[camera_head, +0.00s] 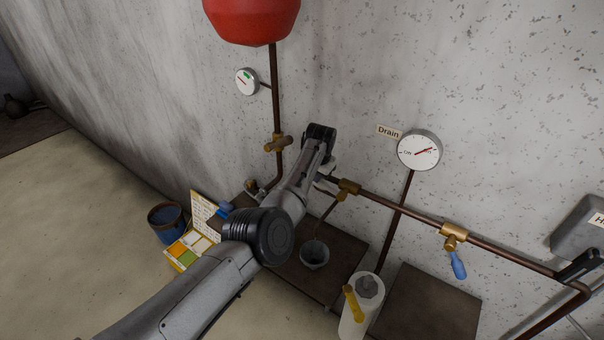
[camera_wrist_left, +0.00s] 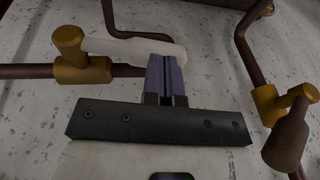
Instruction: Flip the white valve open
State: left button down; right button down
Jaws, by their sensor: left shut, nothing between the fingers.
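The white valve handle (camera_wrist_left: 125,48) is a long lever on a brass valve body (camera_wrist_left: 78,62). In the left wrist view it points right, roughly along the line of the pipe. My left gripper (camera_wrist_left: 166,64) is shut and empty, its fingertips at the free end of the handle. They overlap it in the picture; I cannot tell whether they touch it. In the head view the brass valve (camera_head: 348,187) shows on the pipe just right of my left wrist. My arm hides most of the handle and the fingers there. My right gripper is not in view.
A brass valve with a brown handle (camera_wrist_left: 287,140) is close on the right in the left wrist view. In the head view, a blue-handled valve (camera_head: 457,264) and a round gauge (camera_head: 419,150) are to the right. A small bucket (camera_head: 314,254) stands below the pipe.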

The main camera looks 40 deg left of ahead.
pick_arm(q)
jog(key=shift+f+h, duration=0.4)
jog(key=shift+f, duration=0.2)
jog(key=shift+a+f+b, duration=0.2)
jog(key=shift+f+b, duration=0.1)
jog(key=shift+b, duration=0.1)
jog(key=shift+a+f, duration=0.1)
jog(key=shift+f, duration=0.2)
notch_tip(320, 180, up, 14)
jog(key=s+p, duration=0.2)
jog(key=p, duration=0.2)
jog(key=shift+s+r, duration=0.25)
jog(key=shift+s, duration=0.1)
dwell(0.5)
